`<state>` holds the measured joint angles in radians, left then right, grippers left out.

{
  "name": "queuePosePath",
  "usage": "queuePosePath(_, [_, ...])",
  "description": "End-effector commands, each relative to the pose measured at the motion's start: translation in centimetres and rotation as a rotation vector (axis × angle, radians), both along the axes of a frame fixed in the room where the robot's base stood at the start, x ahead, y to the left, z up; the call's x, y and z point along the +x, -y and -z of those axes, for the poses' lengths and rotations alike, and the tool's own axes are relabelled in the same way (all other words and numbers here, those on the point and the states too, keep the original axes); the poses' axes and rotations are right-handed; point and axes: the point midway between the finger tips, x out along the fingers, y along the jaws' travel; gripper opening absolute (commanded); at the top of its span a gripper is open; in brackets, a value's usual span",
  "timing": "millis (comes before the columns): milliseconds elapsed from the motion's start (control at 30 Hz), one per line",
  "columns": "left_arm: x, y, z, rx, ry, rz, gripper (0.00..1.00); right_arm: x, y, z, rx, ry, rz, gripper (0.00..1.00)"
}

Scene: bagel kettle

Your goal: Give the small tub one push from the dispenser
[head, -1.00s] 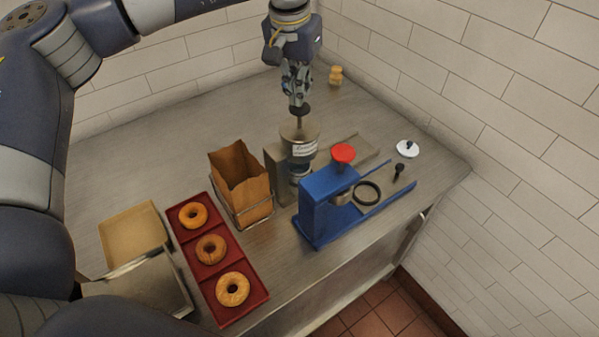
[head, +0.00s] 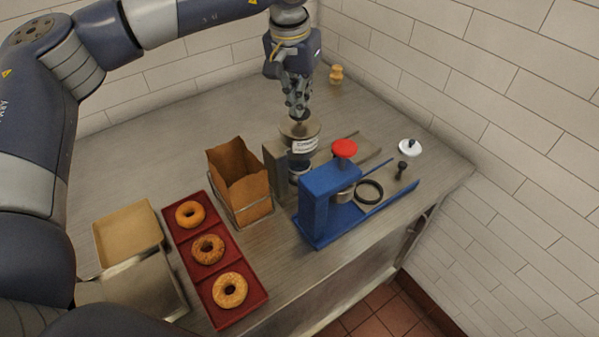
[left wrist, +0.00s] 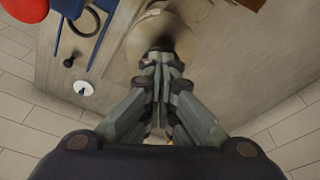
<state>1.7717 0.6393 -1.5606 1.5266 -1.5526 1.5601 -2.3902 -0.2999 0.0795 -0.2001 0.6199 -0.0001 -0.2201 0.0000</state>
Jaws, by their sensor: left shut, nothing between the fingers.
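The dispenser (head: 300,146) is a metal cylinder with a white label, held on a grey stand at the middle of the counter. My left gripper (head: 298,117) is directly above it, shut and empty, pointing down. Its fingertips are at the plunger on the dispenser's top, and the plunger's dark knob is mostly hidden by them. In the left wrist view the shut fingers (left wrist: 162,58) meet over the round metal top (left wrist: 160,35). The small tub cannot be told clearly; the place below the dispenser is partly hidden by the blue press. My right gripper is not in view.
A blue press (head: 318,205) with a red knob (head: 344,148) stands close in front. A paper bag (head: 238,180) in a wire holder is to the left. A red tray (head: 245,277) holds bagels. A white lid (head: 409,146) lies at the right. The back left counter is clear.

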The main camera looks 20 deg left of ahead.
Motion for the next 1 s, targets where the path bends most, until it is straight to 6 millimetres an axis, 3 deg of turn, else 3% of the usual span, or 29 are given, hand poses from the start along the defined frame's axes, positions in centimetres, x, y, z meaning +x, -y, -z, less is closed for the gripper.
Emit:
queuePosePath(167, [-0.1, 0.0, 1.1, 0.002, -0.005, 0.001, 0.00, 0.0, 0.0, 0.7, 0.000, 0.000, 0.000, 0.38])
queuePosePath(533, [-0.1, 0.0, 0.8, 0.002, -0.006, 0.001, 0.00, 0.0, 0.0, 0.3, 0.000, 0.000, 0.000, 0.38])
queuePosePath(1000, [-0.1, 0.0, -2.4, 0.002, -0.005, 0.000, 0.00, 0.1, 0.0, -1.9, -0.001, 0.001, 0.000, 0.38])
